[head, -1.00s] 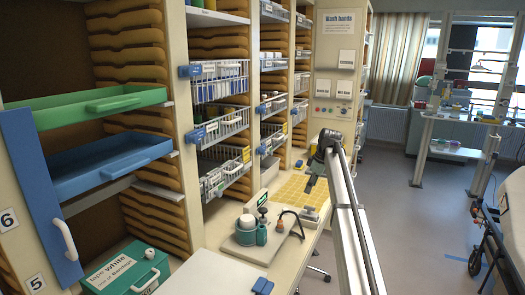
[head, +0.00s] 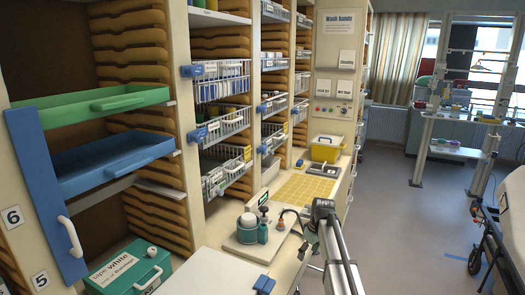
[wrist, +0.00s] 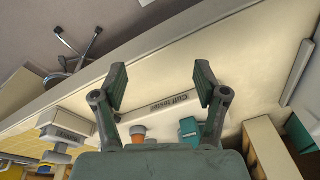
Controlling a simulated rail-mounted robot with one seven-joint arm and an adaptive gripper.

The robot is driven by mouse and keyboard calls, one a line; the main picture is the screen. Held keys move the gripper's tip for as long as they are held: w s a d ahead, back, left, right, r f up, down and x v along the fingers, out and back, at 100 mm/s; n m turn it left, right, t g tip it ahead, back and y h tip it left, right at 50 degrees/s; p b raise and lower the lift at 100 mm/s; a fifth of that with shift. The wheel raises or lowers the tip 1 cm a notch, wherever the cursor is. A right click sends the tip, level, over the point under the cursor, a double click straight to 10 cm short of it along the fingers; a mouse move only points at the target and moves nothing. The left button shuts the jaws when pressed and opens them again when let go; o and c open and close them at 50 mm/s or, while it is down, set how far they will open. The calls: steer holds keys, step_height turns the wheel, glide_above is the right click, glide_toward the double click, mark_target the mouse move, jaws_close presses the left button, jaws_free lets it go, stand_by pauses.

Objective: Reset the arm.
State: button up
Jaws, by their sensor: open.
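My gripper (wrist: 161,84) is open and empty in the wrist view, with its two dark fingers spread wide. It hangs above the counter, over a pale tray marked "Cuff tester" (wrist: 180,103). The fingers are hard to make out there.
A yellow bin (head: 325,149) stands on the counter behind a yellow grid mat (head: 305,187). A teal tape box (head: 125,272) sits lower left. Green (head: 100,107) and blue (head: 115,165) drawers stick out at left. Wire baskets (head: 222,125) line the shelves.

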steer(key=s+f+m+h, duration=0.1)
steer(key=s+f+m, duration=0.1)
steer(key=s+f, duration=0.65)
steer(key=s+f+m, duration=0.3)
steer(key=s+f, duration=0.1)
steer(key=s, duration=0.9)
steer(key=s+f+m+h, duration=0.1)
steer(key=s+f+m, duration=0.1)
steer(key=s+f, duration=0.65)
steer(key=s+f+g+b, duration=0.3)
steer(key=s+f+b, duration=0.2)
steer(key=s+f, duration=0.8)
steer(key=s+f+g+b, duration=0.4)
steer(key=s+f, duration=0.8)
steer(key=s, duration=0.7)
steer(key=shift+s+a+f+m+g+b, duration=0.15)
steer(key=shift+a+f+m+g+b, duration=0.15)
steer(key=shift+a+f+b, duration=0.15)
